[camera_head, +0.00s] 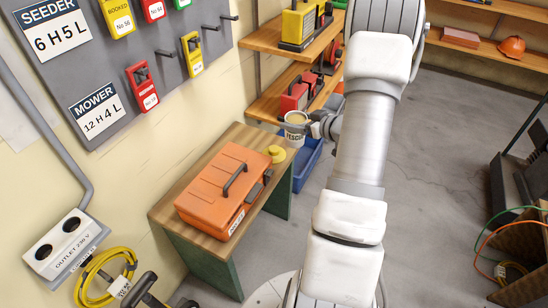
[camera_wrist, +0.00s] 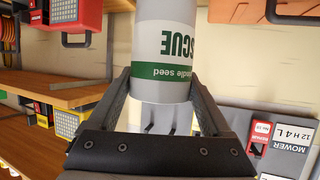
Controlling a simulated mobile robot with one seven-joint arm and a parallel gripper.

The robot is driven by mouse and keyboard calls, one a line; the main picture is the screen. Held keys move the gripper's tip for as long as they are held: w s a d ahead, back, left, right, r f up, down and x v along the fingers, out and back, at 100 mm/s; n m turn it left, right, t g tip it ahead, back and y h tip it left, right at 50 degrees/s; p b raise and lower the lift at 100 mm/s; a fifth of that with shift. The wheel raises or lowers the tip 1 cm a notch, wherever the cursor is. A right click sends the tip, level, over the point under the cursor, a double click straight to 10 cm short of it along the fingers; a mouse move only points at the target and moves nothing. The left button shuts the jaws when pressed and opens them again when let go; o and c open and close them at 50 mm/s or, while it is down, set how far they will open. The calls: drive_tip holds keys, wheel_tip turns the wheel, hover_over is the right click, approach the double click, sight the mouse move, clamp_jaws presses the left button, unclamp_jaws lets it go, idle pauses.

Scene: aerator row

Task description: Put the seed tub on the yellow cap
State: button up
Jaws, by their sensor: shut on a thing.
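The seed tub (camera_head: 296,132) is a white and grey cylinder with green lettering and a tan top. My gripper (camera_head: 312,130) is shut on it from the right in the head view. In the wrist view the tub (camera_wrist: 163,45) stands between the two fingers of my gripper (camera_wrist: 163,82), its label upside down. The yellow cap (camera_head: 276,155) lies on the far end of the wooden bench (camera_head: 190,196). The tub appears just beyond and to the right of the cap, apart from it. Its height above the bench is hard to tell. The cap is not visible in the wrist view.
An orange toolbox (camera_head: 222,185) with a dark handle takes up most of the bench beside the cap. A blue bin (camera_head: 309,160) stands past the bench's far end. Wooden shelves (camera_head: 268,38) with red and yellow devices are behind. Grey floor lies right of my arm.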

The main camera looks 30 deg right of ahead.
drive_tip(key=shift+d+f+h, duration=0.25)
drive_tip(key=shift+d+h, duration=0.05)
drive_tip(key=shift+d, duration=0.2)
drive_tip(key=shift+w+d+f, duration=0.1)
drive_tip(key=shift+w+a+f+b, duration=0.3)
drive_tip(key=shift+w+f+b, duration=0.65)
drive_tip(key=shift+w+f, duration=0.85)
drive_tip(key=shift+w+a+f+b, duration=0.35)
drive_tip(key=shift+w+f+b, duration=0.6)
drive_tip(key=shift+w+f, duration=0.9)
drive_tip(key=shift+w+a+f+b, duration=0.3)
drive_tip(key=shift+w+f+b, duration=0.65)
drive_tip(key=shift+w+f, duration=0.85)
drive_tip(key=shift+r, duration=0.15)
drive_tip(key=o, duration=1.3)
